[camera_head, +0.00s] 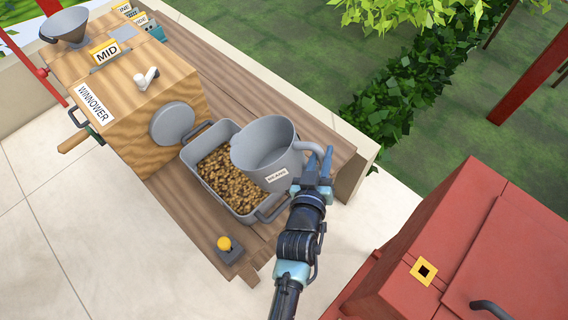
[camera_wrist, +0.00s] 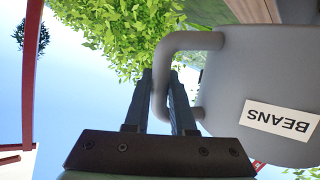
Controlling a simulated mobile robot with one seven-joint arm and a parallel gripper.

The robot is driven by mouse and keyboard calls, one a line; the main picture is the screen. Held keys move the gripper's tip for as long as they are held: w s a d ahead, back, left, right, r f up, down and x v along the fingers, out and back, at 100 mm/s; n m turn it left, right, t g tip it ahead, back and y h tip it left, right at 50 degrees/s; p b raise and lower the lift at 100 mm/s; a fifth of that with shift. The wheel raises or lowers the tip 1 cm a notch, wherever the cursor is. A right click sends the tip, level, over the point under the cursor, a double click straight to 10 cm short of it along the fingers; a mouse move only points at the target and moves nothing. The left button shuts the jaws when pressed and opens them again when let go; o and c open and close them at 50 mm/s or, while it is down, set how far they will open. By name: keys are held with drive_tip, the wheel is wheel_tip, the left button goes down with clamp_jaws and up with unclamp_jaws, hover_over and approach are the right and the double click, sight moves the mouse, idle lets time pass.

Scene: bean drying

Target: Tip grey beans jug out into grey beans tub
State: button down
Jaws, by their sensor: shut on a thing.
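The grey beans jug (camera_head: 262,150) is held above the right part of the grey beans tub (camera_head: 247,214). In the head view the inside of the jug that shows looks empty, though its bottom is partly hidden. My gripper (camera_head: 318,168) is shut on the jug's handle; the wrist view shows the fingers (camera_wrist: 172,95) around the handle and the jug's side with its BEANS label (camera_wrist: 280,120), upside down. The tub stands on the wooden bench and holds many brown beans (camera_head: 226,178). The jug hides the tub's right side.
The wooden winnower (camera_head: 150,90) stands left of the tub, with a grey funnel (camera_head: 68,27) at its far end. A yellow-knobbed switch (camera_head: 228,250) is at the bench's near edge. A red box (camera_head: 460,250) stands at the lower right. Hedge lies beyond the wall.

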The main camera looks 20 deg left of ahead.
sight(320, 167)
drive_tip(key=shift+d+f+m, duration=0.1)
drive_tip(key=shift+f+m, duration=0.05)
drive_tip(key=shift+m, duration=0.15)
drive_tip(key=shift+f+m+y, duration=0.2)
drive_tip(key=shift+f+m, duration=0.4)
drive_tip(key=shift+f, duration=0.6)
drive_tip(key=shift+f+m+y, duration=0.2)
drive_tip(key=shift+f+m, duration=0.4)
drive_tip(key=shift+f, duration=0.6)
drive_tip(key=shift+a+f+m+b, duration=0.2)
drive_tip(key=shift+f+m+b, duration=0.35)
drive_tip(key=shift+f, duration=0.5)
